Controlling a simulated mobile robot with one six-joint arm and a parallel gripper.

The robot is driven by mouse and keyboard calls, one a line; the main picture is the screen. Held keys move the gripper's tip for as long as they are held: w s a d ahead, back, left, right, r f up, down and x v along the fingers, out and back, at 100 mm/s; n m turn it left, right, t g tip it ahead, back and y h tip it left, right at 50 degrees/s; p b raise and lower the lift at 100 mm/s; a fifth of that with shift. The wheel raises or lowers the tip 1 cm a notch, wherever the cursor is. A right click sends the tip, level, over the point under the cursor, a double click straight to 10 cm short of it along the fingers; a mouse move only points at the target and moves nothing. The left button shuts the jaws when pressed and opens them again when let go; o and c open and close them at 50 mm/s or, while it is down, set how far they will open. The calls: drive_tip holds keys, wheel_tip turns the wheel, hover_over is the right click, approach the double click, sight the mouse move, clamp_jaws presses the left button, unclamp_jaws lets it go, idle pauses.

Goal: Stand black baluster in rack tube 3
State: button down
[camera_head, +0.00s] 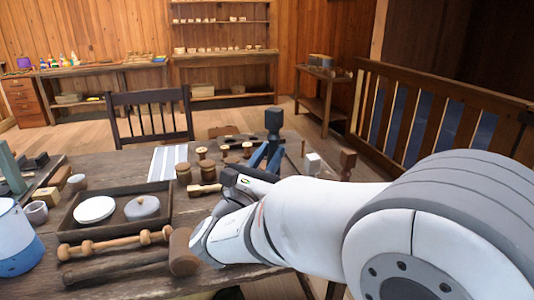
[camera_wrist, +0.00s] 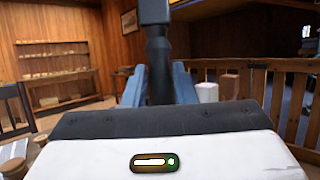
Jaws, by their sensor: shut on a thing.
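The black baluster (camera_head: 274,122) stands roughly upright above the far right part of the table, its square block end on top. My gripper (camera_head: 268,158) is shut on it, with blue fingers on either side. In the wrist view the baluster (camera_wrist: 158,62) rises between the fingers (camera_wrist: 158,88), and its lower end is hidden behind my gripper body. I cannot make out a rack or a numbered tube; my arm hides part of the table's right side.
Several turned wooden spools (camera_head: 183,173) stand left of my gripper. A dark tray (camera_head: 118,228) holds two round pieces, with a mallet (camera_head: 182,252) in front. A white block (camera_head: 312,163) and a brown post (camera_head: 347,161) stand to the right. A chair (camera_head: 152,120) is behind the table.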

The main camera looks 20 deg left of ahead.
drive_tip(key=shift+f, duration=0.6)
drive_tip(key=shift+f+b, duration=0.35)
drive_tip(key=shift+f, duration=0.1)
idle(0.4)
drive_tip(key=shift+f, duration=0.45)
drive_tip(key=shift+f+b, duration=1.05)
drive_tip(key=shift+f, duration=0.25)
drive_tip(key=shift+f, duration=0.1)
drive_tip(key=shift+f+b, duration=0.85)
drive_tip(key=shift+f, duration=0.55)
